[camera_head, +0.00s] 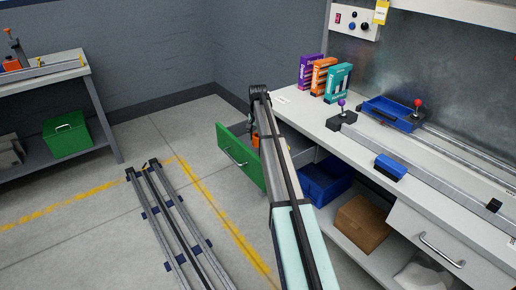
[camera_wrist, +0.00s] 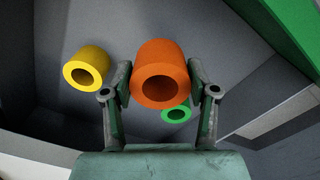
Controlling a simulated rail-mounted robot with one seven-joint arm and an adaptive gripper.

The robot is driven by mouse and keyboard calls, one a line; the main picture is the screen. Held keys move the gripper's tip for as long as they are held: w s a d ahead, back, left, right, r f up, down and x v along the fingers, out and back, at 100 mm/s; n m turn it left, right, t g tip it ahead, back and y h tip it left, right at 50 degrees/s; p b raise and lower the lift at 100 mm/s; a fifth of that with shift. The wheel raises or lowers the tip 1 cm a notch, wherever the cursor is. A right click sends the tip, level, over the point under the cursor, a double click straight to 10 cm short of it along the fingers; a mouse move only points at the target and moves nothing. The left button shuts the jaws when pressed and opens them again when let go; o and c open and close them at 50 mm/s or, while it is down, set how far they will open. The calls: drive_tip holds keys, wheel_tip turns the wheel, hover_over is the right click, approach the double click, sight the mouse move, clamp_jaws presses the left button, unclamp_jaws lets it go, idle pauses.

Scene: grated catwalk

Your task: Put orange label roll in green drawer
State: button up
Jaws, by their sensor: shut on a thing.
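The orange label roll (camera_wrist: 162,58) is between the two fingers of my gripper (camera_wrist: 159,78) in the wrist view, which are shut on it. Its hollow end faces the wrist camera. The green drawer (camera_head: 232,152) is pulled open under the bench in the head view. Its green front also shows in the wrist view (camera_wrist: 290,30) at the top right. The roll is over the drawer's grey inside; I cannot tell its height. In the head view my arm covers much of the drawer, and only a bit of orange (camera_head: 256,141) shows beside it.
A yellow roll (camera_wrist: 88,56) and a green roll (camera_wrist: 176,115) lie in the drawer. A blue bin (camera_head: 325,181) and a cardboard box (camera_head: 362,222) stand on the shelf below the bench. Three upright boxes (camera_head: 323,76) stand on the bench. Floor rails (camera_head: 165,215) run left of the drawer.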

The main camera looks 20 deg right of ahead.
drive_tip(key=shift+f, duration=3)
drive_tip(key=shift+f, duration=0.2)
drive_tip(key=o, duration=1.2)
drive_tip(key=shift+r, duration=0.1)
wheel_tip(320, 180, up, 12)
drive_tip(key=shift+r, duration=0.1)
